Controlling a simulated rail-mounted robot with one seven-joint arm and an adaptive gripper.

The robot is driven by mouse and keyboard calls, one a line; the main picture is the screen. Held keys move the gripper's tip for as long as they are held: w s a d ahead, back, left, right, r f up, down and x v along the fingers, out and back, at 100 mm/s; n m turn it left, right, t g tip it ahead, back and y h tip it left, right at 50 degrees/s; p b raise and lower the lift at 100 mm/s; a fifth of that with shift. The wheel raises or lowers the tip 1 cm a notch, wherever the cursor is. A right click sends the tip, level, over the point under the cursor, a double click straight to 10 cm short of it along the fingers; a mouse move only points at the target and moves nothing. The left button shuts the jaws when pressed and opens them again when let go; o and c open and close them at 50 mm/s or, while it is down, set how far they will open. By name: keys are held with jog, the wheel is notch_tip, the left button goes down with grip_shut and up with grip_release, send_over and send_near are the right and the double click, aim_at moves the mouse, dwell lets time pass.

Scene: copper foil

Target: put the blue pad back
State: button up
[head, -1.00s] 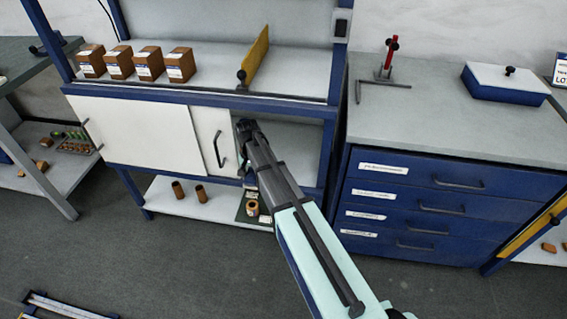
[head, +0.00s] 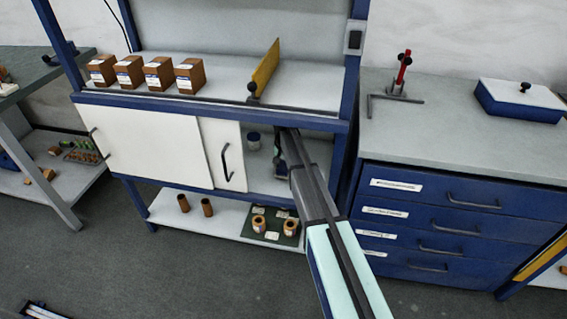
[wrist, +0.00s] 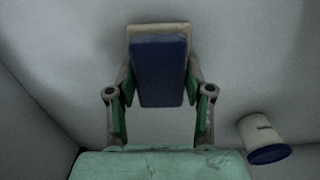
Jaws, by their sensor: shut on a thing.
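The blue pad (wrist: 160,72), a dark blue block with a pale tan end, is in the wrist view between the fingers of my gripper (wrist: 159,88). The fingers are shut on its two sides. In the head view my arm reaches into the open right part of the cabinet (head: 262,182), under the worktop, beside the white sliding door (head: 222,152). The pad and fingertips are mostly hidden there by the arm and the worktop edge. Whether the pad touches a cabinet surface I cannot tell.
A white jar with a blue lid (wrist: 264,138) is right of the gripper in the wrist view; a jar (head: 253,141) shows in the cabinet. Several boxes (head: 160,75) stand on the worktop. Below, a green mat (head: 272,238) holds small items. A drawer cabinet (head: 440,217) stands right.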

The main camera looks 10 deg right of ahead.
aim_at(283, 166)
jog(key=shift+f, duration=0.3)
jog(key=o, duration=1)
jog(key=shift+f, duration=0.15)
jog(key=shift+r, duration=2.9)
